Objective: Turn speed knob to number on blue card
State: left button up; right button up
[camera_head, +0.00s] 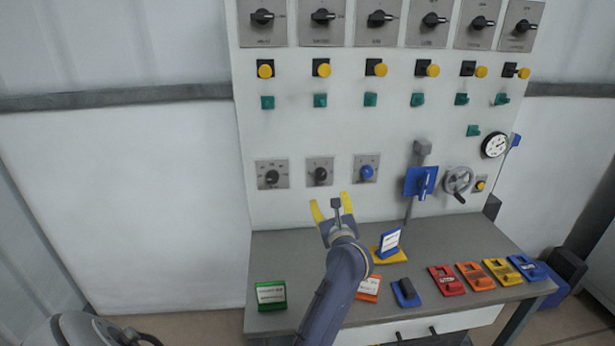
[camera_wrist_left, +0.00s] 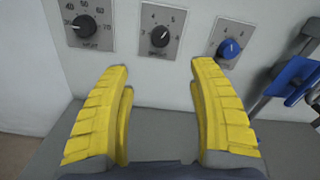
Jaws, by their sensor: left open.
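Three dial knobs sit in a row on the panel. The middle black knob (camera_head: 320,174), on a grey plate, also shows in the left wrist view (camera_wrist_left: 160,36); its label is too blurred to read surely. A black knob (camera_head: 271,177) is to its left and a blue knob (camera_head: 366,172) to its right. The blue card (camera_head: 389,243) stands tilted on the table by a yellow base; its writing is unreadable. My left gripper (camera_head: 332,203) is open and empty, its yellow fingers spread below the middle knob and apart from it. My right gripper is not in view.
A green card (camera_head: 271,295) and an orange card (camera_head: 369,287) stand on the table (camera_head: 440,235). Several coloured blocks lie at the table's right. A blue lever (camera_head: 422,183) and a grey handwheel (camera_head: 458,181) stick out at the panel's right.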

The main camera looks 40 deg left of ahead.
aim_at(322, 176)
pick_arm(q)
jog(key=x, duration=1.6)
jog(key=shift+w+a, duration=0.2)
jog(key=shift+w, duration=0.1)
grip_shut()
